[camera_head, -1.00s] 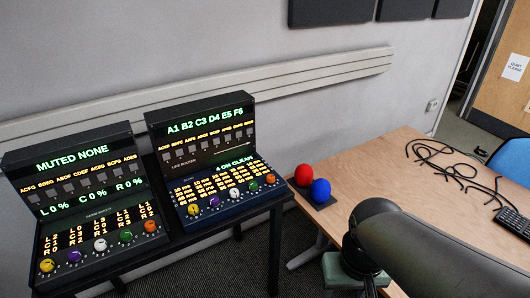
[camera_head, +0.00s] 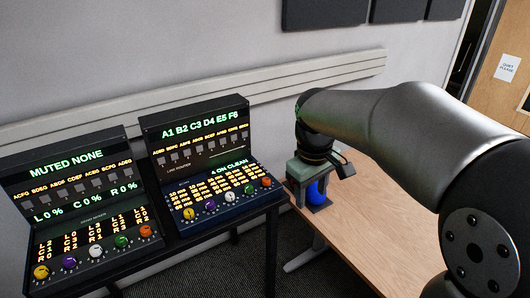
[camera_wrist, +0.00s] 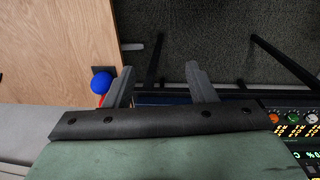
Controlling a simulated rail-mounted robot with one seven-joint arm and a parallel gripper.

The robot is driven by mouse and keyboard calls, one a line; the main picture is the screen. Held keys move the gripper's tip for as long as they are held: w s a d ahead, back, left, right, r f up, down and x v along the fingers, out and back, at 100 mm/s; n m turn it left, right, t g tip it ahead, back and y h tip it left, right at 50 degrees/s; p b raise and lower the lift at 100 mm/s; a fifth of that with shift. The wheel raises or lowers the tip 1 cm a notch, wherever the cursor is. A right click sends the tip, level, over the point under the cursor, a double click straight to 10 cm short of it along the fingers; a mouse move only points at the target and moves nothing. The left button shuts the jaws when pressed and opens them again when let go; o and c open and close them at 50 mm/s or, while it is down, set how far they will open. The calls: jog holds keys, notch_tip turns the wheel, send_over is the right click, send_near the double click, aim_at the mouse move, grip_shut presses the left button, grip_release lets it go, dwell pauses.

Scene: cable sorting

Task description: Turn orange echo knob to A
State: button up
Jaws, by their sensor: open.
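The orange knob (camera_head: 266,182) is at the right end of the knob row on the right console (camera_head: 222,205), which shows delay times and "4 ON CLEAN". Its pointer is too small to read. My gripper (camera_head: 312,198) is open and empty, to the right of this console and apart from the knob, near the table's left end. In the wrist view my gripper (camera_wrist: 160,70) has its two fingers spread over the gap between table and consoles. The right console is mostly hidden behind my gripper there.
The left console (camera_head: 78,240) has its own orange knob (camera_head: 145,231), also in the wrist view (camera_wrist: 274,117).

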jog(key=w+a+r+n, duration=0.1)
jog(key=w+a+n, duration=0.2)
jog(key=w, duration=0.5)
jog(key=w+a+r+n, duration=0.1)
jog(key=w+a+n, duration=0.2)
jog(key=w, duration=0.5)
jog(key=n, duration=0.6)
send_over(266, 180)
notch_tip(266, 180, down, 6)
jog(key=shift+y, duration=0.4)
notch_tip(266, 180, down, 16)
jog(key=shift+w+f, duration=0.1)
jog(key=shift+f, duration=0.15)
jog(key=shift+c, duration=0.3)
jog(key=c, duration=0.9)
